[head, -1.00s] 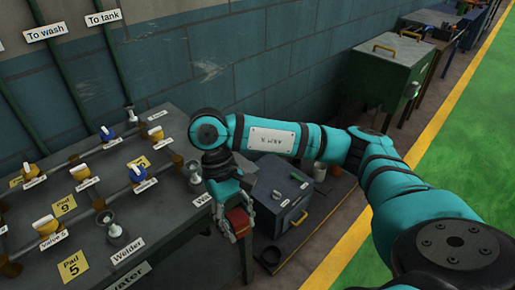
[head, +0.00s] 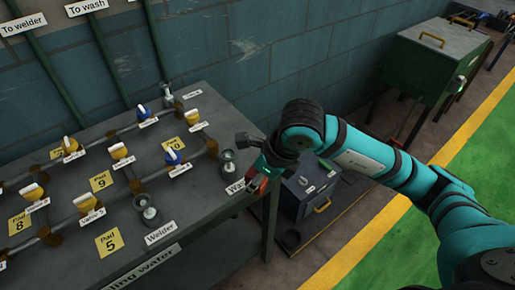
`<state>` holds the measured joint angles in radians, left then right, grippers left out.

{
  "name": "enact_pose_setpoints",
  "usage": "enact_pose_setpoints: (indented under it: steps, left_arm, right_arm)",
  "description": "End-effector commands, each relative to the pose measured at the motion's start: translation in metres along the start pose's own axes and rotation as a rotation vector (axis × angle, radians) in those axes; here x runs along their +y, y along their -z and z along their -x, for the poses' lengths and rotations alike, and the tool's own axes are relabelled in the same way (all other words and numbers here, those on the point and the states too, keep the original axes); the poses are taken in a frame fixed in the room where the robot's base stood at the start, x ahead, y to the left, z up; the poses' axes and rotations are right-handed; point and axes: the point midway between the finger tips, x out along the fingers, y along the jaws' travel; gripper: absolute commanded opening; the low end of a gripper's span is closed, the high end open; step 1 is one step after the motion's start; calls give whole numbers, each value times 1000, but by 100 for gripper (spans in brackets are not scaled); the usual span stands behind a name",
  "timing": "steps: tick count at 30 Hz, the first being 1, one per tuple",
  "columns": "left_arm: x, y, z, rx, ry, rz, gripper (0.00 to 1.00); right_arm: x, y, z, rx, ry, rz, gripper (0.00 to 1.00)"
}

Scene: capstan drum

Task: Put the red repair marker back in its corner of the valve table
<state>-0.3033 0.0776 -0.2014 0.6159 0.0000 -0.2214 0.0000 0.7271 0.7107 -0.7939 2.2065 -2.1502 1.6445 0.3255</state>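The red repair marker (head: 259,186) shows as a small red patch at the fingers of my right gripper (head: 257,180), which is shut on it. Most of the marker is hidden by the gripper. The gripper is at the right edge of the valve table (head: 200,245), beside the label that begins "Wa". I cannot tell whether the marker touches the table. My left gripper is not in view.
The table holds pipes with yellow and blue valve handles (head: 120,152), yellow pad cards (head: 109,242) and grey fittings (head: 148,208). A grey toolbox (head: 308,190) stands on the floor right of the table. A green cabinet (head: 432,60) stands farther back.

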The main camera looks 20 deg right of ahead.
Motion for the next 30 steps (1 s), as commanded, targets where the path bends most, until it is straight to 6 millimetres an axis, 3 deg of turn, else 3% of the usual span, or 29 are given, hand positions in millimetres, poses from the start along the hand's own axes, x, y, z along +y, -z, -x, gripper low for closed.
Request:
enact_pose_setpoints:
  steps: [5,18,28,30]
  left_arm:
    - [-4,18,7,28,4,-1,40]
    - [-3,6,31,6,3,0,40]
    - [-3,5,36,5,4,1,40]
    - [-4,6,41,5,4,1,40]
  right_arm:
    - [-20,-11,-2,2,18,-48,4]
    - [-118,-52,-31,2,15,-45,4]
    - [-145,-63,-40,1,14,-42,4]
    - [-142,-57,-51,6,10,-42,4]
